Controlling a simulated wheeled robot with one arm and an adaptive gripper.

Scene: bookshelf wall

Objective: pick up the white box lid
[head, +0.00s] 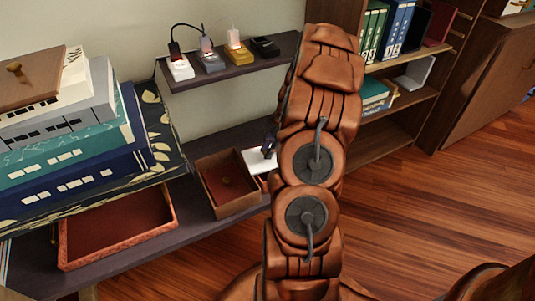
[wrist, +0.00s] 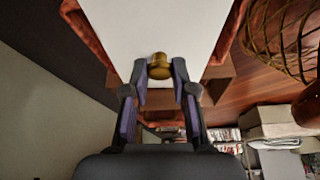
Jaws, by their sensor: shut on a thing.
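The white box lid (head: 257,161) lies on the low dark shelf in the head view, right of an open brown box; my arm hides much of it. In the wrist view the lid (wrist: 150,25) is a flat white panel with a brass knob (wrist: 159,66). Reddish box edges show beside it. My gripper (wrist: 160,68) has one finger on each side of the knob and is shut on it. In the head view only a dark part of my gripper (head: 269,146) shows above the lid. I cannot tell whether the lid is clear of the box below.
The open brown box (head: 208,193) stands close left of the lid. A tall stack of boxes (head: 75,150) and an open red tray (head: 66,262) are farther left. A small upper shelf (head: 222,73) holds several small objects. A bookcase (head: 400,104) stands at right.

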